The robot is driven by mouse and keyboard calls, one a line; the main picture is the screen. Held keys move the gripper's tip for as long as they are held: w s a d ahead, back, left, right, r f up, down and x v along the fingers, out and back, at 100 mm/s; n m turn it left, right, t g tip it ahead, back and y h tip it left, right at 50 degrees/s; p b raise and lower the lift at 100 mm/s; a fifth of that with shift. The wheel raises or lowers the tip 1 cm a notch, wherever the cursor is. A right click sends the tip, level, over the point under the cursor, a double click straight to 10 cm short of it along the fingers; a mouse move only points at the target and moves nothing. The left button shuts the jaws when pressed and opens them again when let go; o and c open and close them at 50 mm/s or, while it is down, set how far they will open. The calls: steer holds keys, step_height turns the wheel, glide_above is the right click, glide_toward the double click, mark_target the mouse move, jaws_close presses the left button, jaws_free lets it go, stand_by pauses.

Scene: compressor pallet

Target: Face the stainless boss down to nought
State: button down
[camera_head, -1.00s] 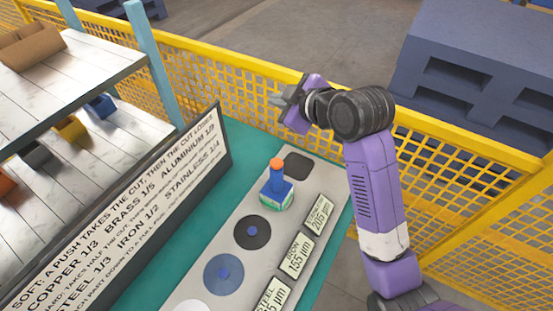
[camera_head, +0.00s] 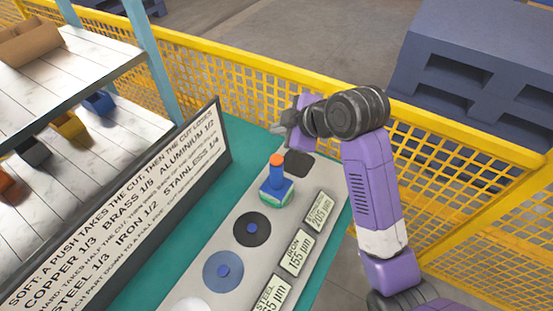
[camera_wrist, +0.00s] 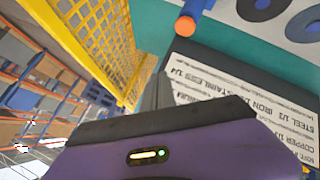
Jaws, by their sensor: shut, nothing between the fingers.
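A cutting tool with an orange top (camera_head: 276,160), a blue post and a wider blue body (camera_head: 277,188) stands upright on the grey strip (camera_head: 212,252). It stands in the row beside the far display (camera_head: 318,213), which reads 205 µm; its small heading is hard to read. Any stainless boss under the tool is hidden. My gripper (camera_head: 283,140) is shut and empty, above and behind the tool, apart from it. In the wrist view the fingers (camera_wrist: 157,92) point toward the board, and the orange top (camera_wrist: 185,25) is near the upper edge.
A black disc (camera_head: 252,230) and a blue-grey disc (camera_head: 223,271) lie nearer. A lettered board (camera_head: 120,215) stands left. Yellow mesh fencing (camera_head: 235,95) runs behind the green bench (camera_head: 247,147).

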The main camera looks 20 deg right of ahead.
steer(key=b, duration=0.5)
glide_above(279, 161)
step_height(279, 161, down, 7)
steer(key=shift+r, duration=0.1)
steer(key=shift+f+b, duration=0.45)
steer(key=shift+f, duration=0.1)
steer(key=shift+f, duration=0.1)
stand_by(1.1)
steer(key=shift+f, duration=0.3)
steer(key=shift+f+b, duration=0.5)
steer(key=shift+f, duration=0.25)
stand_by(0.9)
stand_by(0.3)
steer(key=shift+r+p, duration=1.05)
steer(key=shift+r, duration=0.1)
steer(key=shift+r+p, duration=2.25)
steer(key=shift+r, duration=0.25)
